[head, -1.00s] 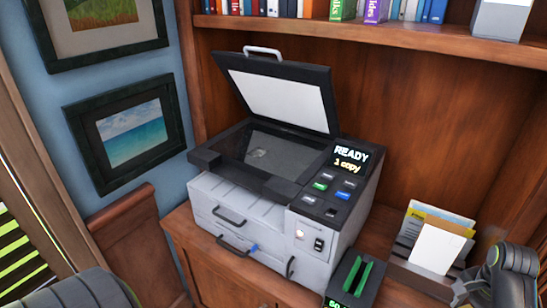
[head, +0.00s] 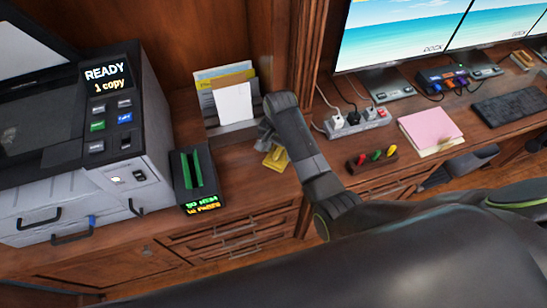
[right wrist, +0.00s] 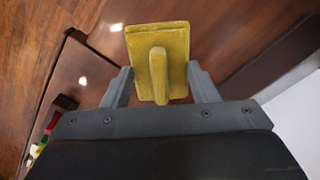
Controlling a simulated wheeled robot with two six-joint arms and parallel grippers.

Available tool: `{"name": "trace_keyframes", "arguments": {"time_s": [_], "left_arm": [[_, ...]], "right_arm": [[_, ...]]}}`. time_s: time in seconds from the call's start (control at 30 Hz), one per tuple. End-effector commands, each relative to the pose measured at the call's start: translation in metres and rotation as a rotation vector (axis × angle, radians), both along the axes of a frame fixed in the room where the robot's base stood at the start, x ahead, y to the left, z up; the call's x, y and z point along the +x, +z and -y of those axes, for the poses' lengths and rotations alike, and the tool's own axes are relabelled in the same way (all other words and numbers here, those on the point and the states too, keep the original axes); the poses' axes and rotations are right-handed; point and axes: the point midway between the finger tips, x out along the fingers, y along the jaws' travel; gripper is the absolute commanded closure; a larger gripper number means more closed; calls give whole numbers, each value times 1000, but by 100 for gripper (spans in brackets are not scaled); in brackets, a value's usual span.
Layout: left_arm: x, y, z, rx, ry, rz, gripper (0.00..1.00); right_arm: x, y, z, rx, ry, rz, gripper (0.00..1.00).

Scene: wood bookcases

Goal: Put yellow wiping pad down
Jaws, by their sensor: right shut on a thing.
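The yellow wiping pad (head: 275,159) shows in the head view below my right gripper (head: 268,142), over the wooden cabinet top (head: 238,165) between the card reader and the desk. The arm partly hides it. In the right wrist view the pad (right wrist: 174,40) is a flat yellow block with a raised handle, between the two grey fingers of my right gripper (right wrist: 160,84). The gripper is shut on it. I cannot tell whether the pad touches the cabinet top. My left gripper is not in view.
A copier (head: 150,140) with a raised lid and a black card box (head: 188,188) stand left. A paper holder (head: 225,128) is behind the pad. Right are a power strip (head: 356,123), pink papers (head: 430,128), a colored-pen holder (head: 371,160) and a keyboard (head: 508,106).

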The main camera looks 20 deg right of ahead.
Motion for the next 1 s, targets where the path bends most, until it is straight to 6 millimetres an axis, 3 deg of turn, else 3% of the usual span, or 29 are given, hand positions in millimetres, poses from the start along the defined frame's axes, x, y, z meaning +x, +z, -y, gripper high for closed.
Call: {"name": "trace_keyframes", "arguments": {"time_s": [0.1,0.23,0.6,1.0], "left_arm": [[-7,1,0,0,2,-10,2],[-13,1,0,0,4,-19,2],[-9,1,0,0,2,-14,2],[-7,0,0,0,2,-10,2]], "right_arm": [[0,-19,0,-1,0,-2,73],[1,-31,0,-1,0,-1,73],[1,-70,0,0,1,0,73],[1,-76,0,0,0,1,73]]}}
